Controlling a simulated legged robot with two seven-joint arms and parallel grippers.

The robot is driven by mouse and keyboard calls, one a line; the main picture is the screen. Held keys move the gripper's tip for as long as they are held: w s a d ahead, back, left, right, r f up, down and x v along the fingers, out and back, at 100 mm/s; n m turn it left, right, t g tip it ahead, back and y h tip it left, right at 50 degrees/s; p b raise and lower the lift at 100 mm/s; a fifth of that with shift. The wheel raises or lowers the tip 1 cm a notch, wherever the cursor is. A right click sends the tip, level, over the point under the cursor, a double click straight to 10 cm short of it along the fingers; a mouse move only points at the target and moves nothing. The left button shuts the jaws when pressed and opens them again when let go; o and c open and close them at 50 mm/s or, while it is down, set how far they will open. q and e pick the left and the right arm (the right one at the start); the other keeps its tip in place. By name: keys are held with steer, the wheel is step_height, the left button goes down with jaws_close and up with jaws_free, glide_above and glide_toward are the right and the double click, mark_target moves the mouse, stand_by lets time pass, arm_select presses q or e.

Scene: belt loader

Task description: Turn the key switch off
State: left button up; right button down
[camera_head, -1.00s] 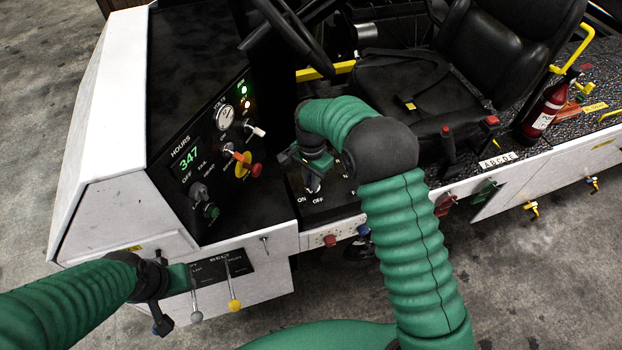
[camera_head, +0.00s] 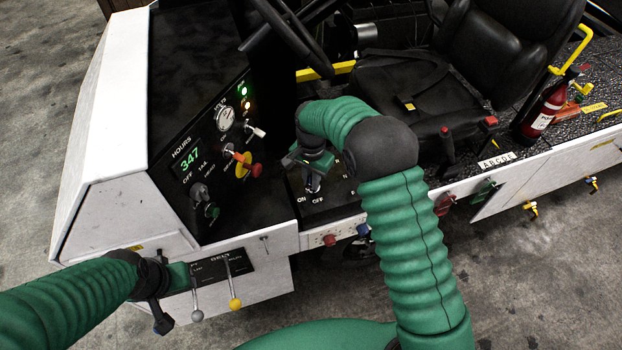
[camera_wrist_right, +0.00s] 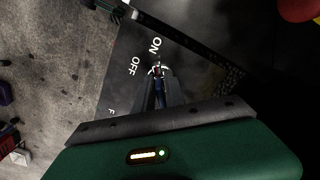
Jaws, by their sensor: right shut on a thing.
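The key switch (camera_wrist_right: 157,71) is on a dark panel beside the white printed words ON and OFF. In the right wrist view its metal part shows between the fingertips of my right gripper (camera_wrist_right: 155,76), which is shut on it. In the head view my right gripper (camera_head: 312,181) points down at the same panel (camera_head: 335,203), just above ON and OFF. There the fingers mostly cover the switch, and its exact setting cannot be read. My left gripper (camera_head: 165,300) is at the lower left, beside the belt levers; its fingers are too hidden to judge.
A dash panel with an hour display (camera_head: 190,158), knobs and lit lamps stands left of my right gripper. Two belt levers (camera_head: 233,290) are at the lower front. The steering wheel (camera_head: 292,30) and seat (camera_head: 405,85) are behind. A red extinguisher (camera_head: 545,110) stands at right.

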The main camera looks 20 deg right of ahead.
steer(key=shift+w+d+r+n+p, duration=0.1)
steer(key=shift+n+p, duration=0.35)
steer(key=shift+n, duration=0.85)
steer(key=shift+w+d+r+n+p, duration=0.1)
steer(key=shift+n+p, duration=0.3)
steer(key=shift+n, duration=0.9)
steer(key=shift+n+p, duration=0.45)
steer(key=shift+n, duration=2.15)
steer(key=c, duration=1.6)
jaws_free()
steer(key=shift+o, duration=1.1)
steer(key=shift+f, duration=0.2)
steer(key=shift+s+r, duration=0.1)
steer(key=shift+r, duration=0.1)
step_height(320, 180, up, 16)
steer(key=b, duration=0.1)
steer(key=shift+r, duration=0.2)
